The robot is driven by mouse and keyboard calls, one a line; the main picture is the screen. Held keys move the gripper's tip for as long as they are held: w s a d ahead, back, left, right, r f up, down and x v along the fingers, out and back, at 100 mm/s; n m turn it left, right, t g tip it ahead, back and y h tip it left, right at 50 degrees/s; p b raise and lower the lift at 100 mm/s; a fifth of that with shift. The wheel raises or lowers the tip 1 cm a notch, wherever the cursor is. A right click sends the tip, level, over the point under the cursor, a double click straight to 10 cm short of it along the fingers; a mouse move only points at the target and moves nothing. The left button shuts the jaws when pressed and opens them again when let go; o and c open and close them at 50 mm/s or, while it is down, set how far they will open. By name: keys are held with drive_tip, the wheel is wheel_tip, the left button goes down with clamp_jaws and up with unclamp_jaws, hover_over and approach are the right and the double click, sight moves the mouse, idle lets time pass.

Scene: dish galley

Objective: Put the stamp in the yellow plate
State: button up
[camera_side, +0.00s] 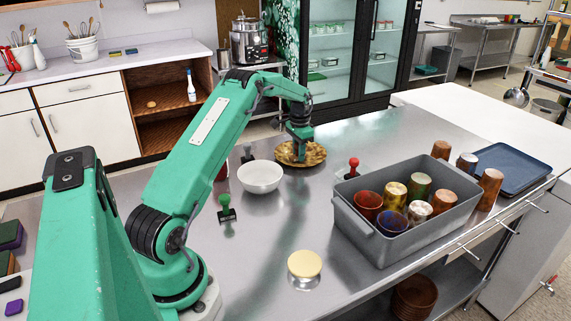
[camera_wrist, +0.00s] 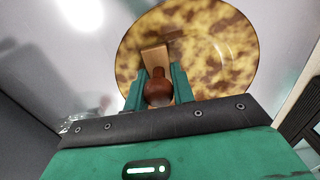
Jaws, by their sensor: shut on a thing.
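The yellow plate (camera_side: 312,155), mottled yellow and brown, lies on the steel counter below my gripper (camera_side: 299,152). In the wrist view the plate (camera_wrist: 225,50) fills the upper middle. My gripper (camera_wrist: 159,82) is shut on a stamp (camera_wrist: 158,92) with a rounded brown handle and a tan block end. The stamp is over the plate's near-left part. I cannot tell whether its block touches the plate. The side view hides the stamp behind my gripper.
A white bowl (camera_side: 260,178) stands left of the plate. A green stamp (camera_side: 227,211), a dark stamp (camera_side: 248,153) and a red-knobbed stamp (camera_side: 353,168) stand nearby. A grey bin (camera_side: 388,247) of several cups is at right. A cream-lidded jar (camera_side: 304,266) stands in front.

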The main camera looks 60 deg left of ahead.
drive_tip(key=o, duration=1)
drive_tip(key=shift+c, duration=0.2)
drive_tip(key=shift+r, duration=0.15)
wheel_tip(320, 180, up, 13)
idle(0.3)
